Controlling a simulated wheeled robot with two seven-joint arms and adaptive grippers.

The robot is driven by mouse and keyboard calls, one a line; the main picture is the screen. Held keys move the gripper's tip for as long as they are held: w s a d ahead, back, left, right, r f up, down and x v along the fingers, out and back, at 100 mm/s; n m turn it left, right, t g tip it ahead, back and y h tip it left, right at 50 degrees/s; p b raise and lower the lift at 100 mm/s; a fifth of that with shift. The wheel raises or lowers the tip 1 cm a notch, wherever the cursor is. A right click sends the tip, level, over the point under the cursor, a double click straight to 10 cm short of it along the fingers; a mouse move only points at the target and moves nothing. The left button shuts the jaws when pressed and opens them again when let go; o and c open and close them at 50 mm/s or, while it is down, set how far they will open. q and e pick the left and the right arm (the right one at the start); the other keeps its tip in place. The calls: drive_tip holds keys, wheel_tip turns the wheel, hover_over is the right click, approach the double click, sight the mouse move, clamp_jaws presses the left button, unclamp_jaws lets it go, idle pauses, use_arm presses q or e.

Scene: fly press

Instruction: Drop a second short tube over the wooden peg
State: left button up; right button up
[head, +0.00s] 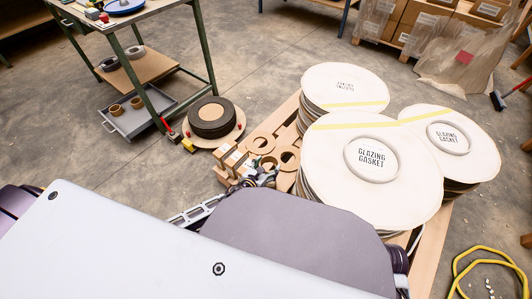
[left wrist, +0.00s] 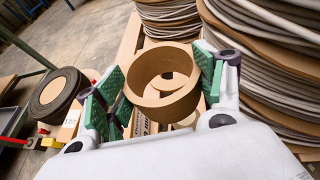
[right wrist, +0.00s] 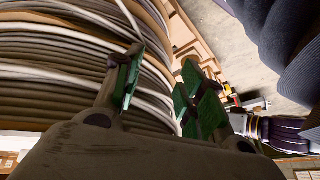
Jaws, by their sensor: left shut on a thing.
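My left gripper (left wrist: 158,88) is shut on a short brown cardboard tube (left wrist: 140,100), which sits between its green pads with its open end facing the camera. In the head view this gripper (head: 262,176) is low beside the gasket stacks, partly hidden by my arm. Through the tube I see a cardboard ring shape below it. I cannot make out the wooden peg clearly; the tube and gripper cover that area. My right gripper (right wrist: 163,95) is open and empty, close to the side of a stack of layered sheets (right wrist: 70,70).
Glazing gasket stacks (head: 345,205) crowd the right side of the pallet. Cardboard rings (head: 262,143) and small wooden blocks (head: 235,160) lie beside my left gripper. A black coil (head: 211,117) sits on a round board left. A green-legged table (head: 150,20) stands behind; a yellow hose (head: 480,255) lies right.

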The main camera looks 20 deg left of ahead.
use_arm(q)
drive_tip(key=shift+s+d+f+m+h, duration=0.15)
drive_tip(key=shift+s+d+f, duration=0.15)
drive_tip(key=shift+f, duration=0.2)
drive_tip(key=shift+s+d+f+m+h, duration=0.2)
drive_tip(key=shift+d+f, duration=0.1)
drive_tip(key=shift+f, duration=0.2)
use_arm(e)
drive_tip(key=shift+w+d+r, duration=0.15)
drive_tip(key=shift+w+d, duration=0.05)
drive_tip(key=shift+d, duration=0.2)
drive_tip(key=shift+w+a, duration=0.2)
drive_tip(key=shift+a, duration=0.05)
use_arm(q)
drive_tip(key=shift+f, duration=0.15)
drive_tip(key=shift+f+b, duration=0.2)
drive_tip(key=shift+b, duration=0.1)
drive_tip(key=shift+f+b, duration=0.6)
drive_tip(key=shift+b, duration=0.05)
drive_tip(key=shift+f+b, duration=0.5)
drive_tip(key=shift+b, duration=0.05)
drive_tip(key=shift+f+b, duration=0.75)
drive_tip(key=shift+f, duration=0.1)
use_arm(e)
wheel_tip(320, 180, down, 9)
drive_tip(key=a+t+y, duration=0.1)
drive_tip(key=shift+a+m+t, duration=0.3)
drive_tip(key=shift+m+t, duration=0.1)
